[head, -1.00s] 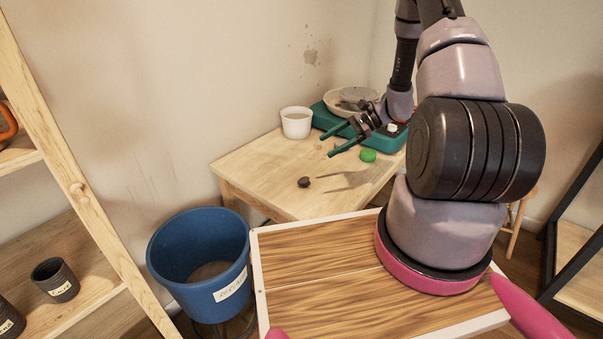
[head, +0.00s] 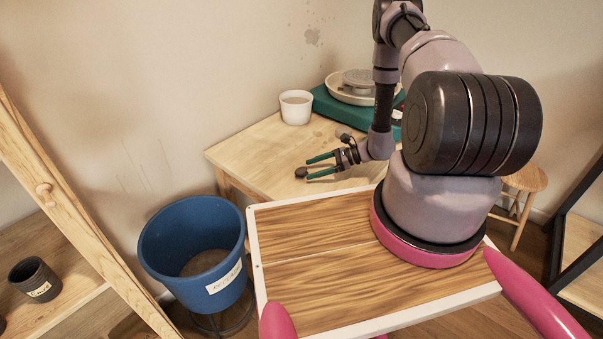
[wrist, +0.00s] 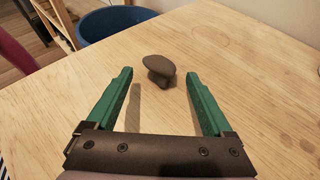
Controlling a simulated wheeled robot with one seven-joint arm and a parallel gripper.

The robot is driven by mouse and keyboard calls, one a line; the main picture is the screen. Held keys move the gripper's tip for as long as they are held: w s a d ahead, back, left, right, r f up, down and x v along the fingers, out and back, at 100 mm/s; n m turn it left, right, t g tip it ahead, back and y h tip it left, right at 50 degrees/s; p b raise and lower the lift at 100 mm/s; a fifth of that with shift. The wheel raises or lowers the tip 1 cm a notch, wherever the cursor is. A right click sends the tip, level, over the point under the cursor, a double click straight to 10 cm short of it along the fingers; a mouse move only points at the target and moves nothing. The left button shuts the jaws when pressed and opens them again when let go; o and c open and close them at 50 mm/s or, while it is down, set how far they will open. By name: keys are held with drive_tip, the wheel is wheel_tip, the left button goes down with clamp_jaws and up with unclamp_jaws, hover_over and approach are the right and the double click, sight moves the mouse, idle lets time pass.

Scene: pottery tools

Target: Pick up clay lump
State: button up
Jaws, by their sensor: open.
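The clay lump (head: 301,172) is a small dark grey-brown piece on the wooden table near its left front edge. In the wrist view the clay lump (wrist: 159,68) lies just beyond the fingertips, roughly centred between them, with a rounded top overhanging a narrower base. My gripper (head: 307,168) has green fingers spread apart and pointing left at the lump. In the wrist view my gripper (wrist: 160,74) is open and nothing is between the fingers. The head view does not show clearly how far the fingertips reach around the lump.
A white cup (head: 296,108) and a teal pottery wheel (head: 335,107) with a pale basin stand at the table's back. The tabletop left of the lump is clear.

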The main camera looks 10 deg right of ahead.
sight(301, 169)
drive_tip(key=shift+x, duration=2.35)
drive_tip(key=shift+w+r, duration=0.1)
drive_tip(key=shift+r, duration=0.1)
clamp_jaws()
wheel_tip(301, 169, up, 10)
drive_tip(key=shift+a, duration=0.1)
